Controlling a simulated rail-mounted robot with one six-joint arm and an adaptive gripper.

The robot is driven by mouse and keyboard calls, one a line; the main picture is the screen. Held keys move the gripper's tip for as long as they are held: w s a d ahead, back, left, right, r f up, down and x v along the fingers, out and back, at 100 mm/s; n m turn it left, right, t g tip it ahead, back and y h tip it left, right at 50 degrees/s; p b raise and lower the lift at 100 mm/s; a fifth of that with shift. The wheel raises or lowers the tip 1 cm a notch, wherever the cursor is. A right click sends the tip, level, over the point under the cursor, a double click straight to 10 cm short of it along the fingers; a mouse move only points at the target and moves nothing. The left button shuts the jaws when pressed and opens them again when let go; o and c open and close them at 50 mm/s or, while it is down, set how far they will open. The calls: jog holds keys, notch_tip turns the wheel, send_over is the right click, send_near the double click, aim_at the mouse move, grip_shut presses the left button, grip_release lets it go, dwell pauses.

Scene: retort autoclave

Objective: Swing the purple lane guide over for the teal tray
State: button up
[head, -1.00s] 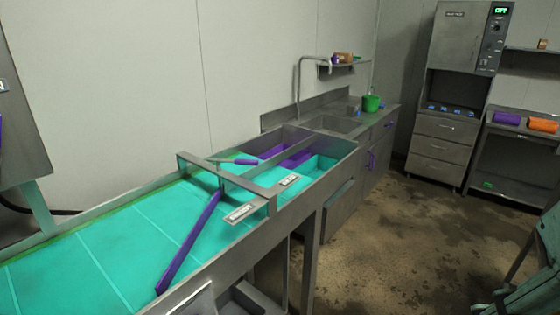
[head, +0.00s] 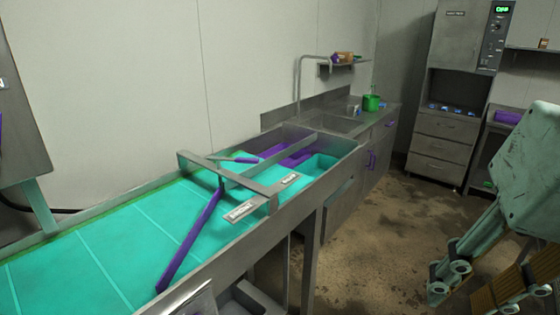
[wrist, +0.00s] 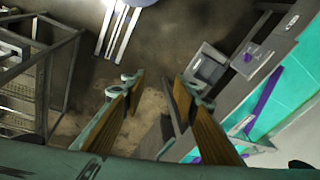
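The purple lane guide (head: 190,240) is a long bar lying diagonally across the teal belt (head: 110,240). Its far end is by the crossbar frame, its near end at the belt's front edge. It also shows in the wrist view (wrist: 262,98). Beyond the frame, a divider separates a purple-floored lane (head: 290,155) at the back from a teal-floored lane (head: 318,168) in front; I take the teal one for the teal tray. My gripper (head: 480,290) is at the lower right, well away from the guide. In the wrist view its fingers (wrist: 158,82) are apart, with nothing between them.
The metal crossbar frame (head: 228,182) with label plates stands over the belt. A sink counter with a green pot (head: 371,102) continues behind. A drawer cabinet (head: 444,150) stands at the back right. Open floor (head: 380,255) lies between my gripper and the belt.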

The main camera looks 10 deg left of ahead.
aim_at(235, 161)
jog(key=w+a+f+m+g+y+b, duration=0.15)
jog(key=w+a+m+y, duration=0.3)
jog(key=w+a, duration=0.9)
jog(key=w+a+f+m+g+y+b, duration=0.1)
jog(key=w+a+m+g+y, duration=0.3)
jog(key=w+a, duration=0.9)
jog(key=w+a+f+m+y, duration=0.2)
jog(key=w+f, duration=0.2)
jog(key=w, duration=0.6)
jog(key=w+a+f+m+t+y+b, duration=0.1)
jog(key=w+a+f+m+y, duration=0.1)
jog(key=w, duration=0.8)
jog(key=w+a+f+m+t+y, duration=0.1)
jog(key=w+a+f+m+y, duration=0.1)
jog(key=w+f, duration=0.4)
jog(key=w+m+y, duration=0.1)
jog(key=w+y, duration=0.1)
jog(key=w, duration=0.2)
jog(key=shift+a, duration=0.4)
jog(key=shift+s+a+m, duration=0.1)
jog(key=shift+a+m, duration=0.05)
jog(key=shift+m, duration=0.1)
jog(key=shift+s+a+b, duration=0.2)
jog(key=shift+a+b, duration=0.4)
jog(key=shift+a, duration=2.75)
jog(key=shift+s+a+b, duration=0.15)
jog(key=shift+a+b, duration=0.45)
jog(key=shift+a, duration=2.75)
grip_shut()
